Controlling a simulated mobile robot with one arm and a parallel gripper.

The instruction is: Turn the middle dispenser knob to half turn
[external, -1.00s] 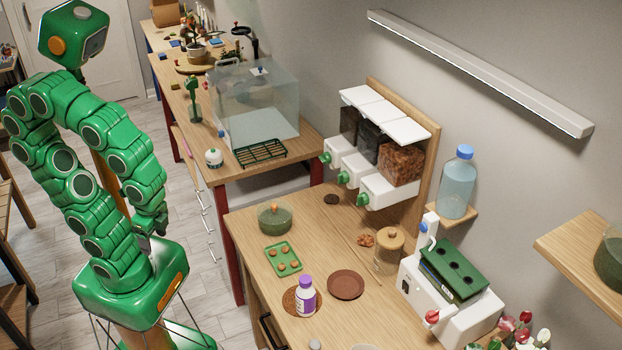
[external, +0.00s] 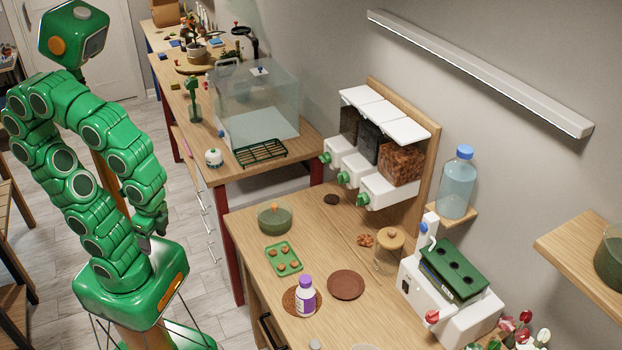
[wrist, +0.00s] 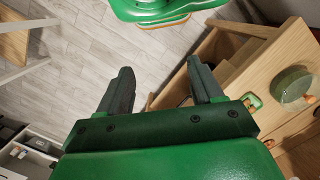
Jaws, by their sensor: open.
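The wall dispenser has three white units side by side on a wooden back panel, each with a green knob at its front. The middle dispenser knob (external: 343,178) sits between the left knob (external: 325,158) and the right knob (external: 363,199). The middle bin (external: 368,143) holds dark material. The exact turn of the middle knob is too small to tell. My gripper (wrist: 160,85) is open and empty, with its two dark fingers apart over the floor. In the external view my gripper (external: 147,240) hangs low beside my base, well left of the dispenser. The knobs are out of the wrist view.
A clear tank (external: 257,100) stands on the bench behind. Floor is clear between my base and the counter.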

